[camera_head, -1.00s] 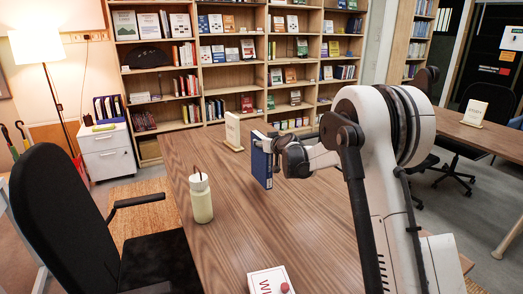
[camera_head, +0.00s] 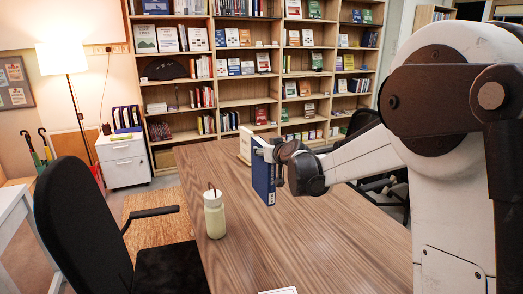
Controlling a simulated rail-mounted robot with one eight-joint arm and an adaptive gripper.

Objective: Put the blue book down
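The blue book (camera_head: 263,178) is upright, with its spine and cover facing left, at the end of my arm above the wooden table (camera_head: 230,248). My gripper (camera_head: 280,166) is at the book's right side and appears shut on it; the fingertips are mostly hidden by the book and the wrist. I cannot tell for certain whether the book's lower edge touches the tabletop.
A pale bottle (camera_head: 214,214) stands on the table, left of the book. A cream sign or book (camera_head: 246,144) stands behind it. A white item (camera_head: 279,291) lies at the bottom edge. A black chair (camera_head: 85,225) is at left. Bookshelves (camera_head: 235,87) line the back; the central tabletop is clear.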

